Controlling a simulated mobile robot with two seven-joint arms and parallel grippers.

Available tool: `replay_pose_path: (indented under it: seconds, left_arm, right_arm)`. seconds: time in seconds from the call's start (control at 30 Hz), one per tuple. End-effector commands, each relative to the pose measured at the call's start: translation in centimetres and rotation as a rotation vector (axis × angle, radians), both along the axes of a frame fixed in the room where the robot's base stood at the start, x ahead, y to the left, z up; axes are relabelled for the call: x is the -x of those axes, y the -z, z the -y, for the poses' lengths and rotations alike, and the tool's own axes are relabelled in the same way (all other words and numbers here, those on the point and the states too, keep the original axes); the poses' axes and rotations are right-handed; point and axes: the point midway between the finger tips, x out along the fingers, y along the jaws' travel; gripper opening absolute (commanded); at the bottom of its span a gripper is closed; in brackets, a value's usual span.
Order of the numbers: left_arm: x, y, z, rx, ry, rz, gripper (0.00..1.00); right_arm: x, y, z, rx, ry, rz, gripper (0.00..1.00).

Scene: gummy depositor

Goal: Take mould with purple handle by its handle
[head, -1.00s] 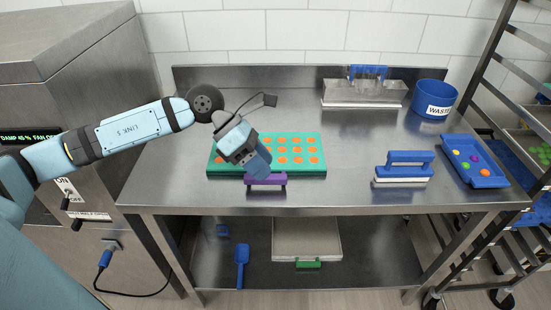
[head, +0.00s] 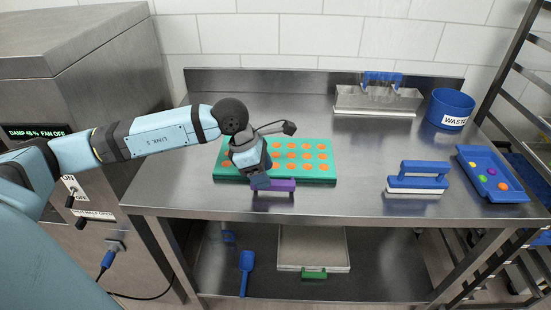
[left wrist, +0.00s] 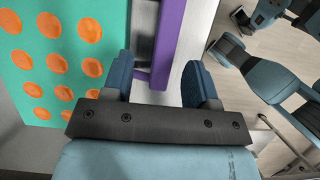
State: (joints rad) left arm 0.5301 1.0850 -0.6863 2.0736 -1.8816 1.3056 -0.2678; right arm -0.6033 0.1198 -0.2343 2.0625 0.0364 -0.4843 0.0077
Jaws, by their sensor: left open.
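The teal mould (head: 328,171) with orange round cavities lies on the steel table. Its purple handle (head: 285,190) sticks out at the front edge; in the left wrist view the purple handle (left wrist: 169,40) runs along the mould's side. My left gripper (head: 261,182) is at the left end of the handle, pointing down, and hides part of it. In the left wrist view my left gripper (left wrist: 160,82) is open, with the handle's end showing between its two blue fingers. I cannot see contact with either finger. My right gripper is not in view.
A steel piece with a blue handle (head: 378,99) and the waste bin (head: 452,108) stand at the back. A green-handled tray (head: 313,252) and blue scoop (head: 246,265) are on the lower shelf.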

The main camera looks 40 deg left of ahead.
Motion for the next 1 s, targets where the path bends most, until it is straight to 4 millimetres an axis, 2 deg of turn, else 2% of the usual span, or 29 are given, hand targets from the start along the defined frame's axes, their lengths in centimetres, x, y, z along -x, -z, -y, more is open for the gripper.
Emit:
replay_pose_path:
  seconds: [0.1,0.23,0.53,0.77,1.0]
  left_arm:
    - [0.0,1.6,1.2,0.003,0.002,-0.002,0.53]
    - [-0.4,3.1,1.6,0.002,0.000,-0.001,0.53]
    - [-0.5,3.6,1.8,0.001,0.000,0.000,0.53]
    - [-0.5,3.6,1.8,0.001,0.000,0.000,0.00]
    - [-0.6,3.5,1.8,0.002,0.000,0.001,0.00]
  right_arm:
    - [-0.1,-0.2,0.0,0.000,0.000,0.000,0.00]
    - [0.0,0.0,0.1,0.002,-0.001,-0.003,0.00]
    - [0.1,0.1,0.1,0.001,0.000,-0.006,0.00]
    - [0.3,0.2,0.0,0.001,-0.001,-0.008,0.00]
    - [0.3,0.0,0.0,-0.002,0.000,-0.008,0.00]
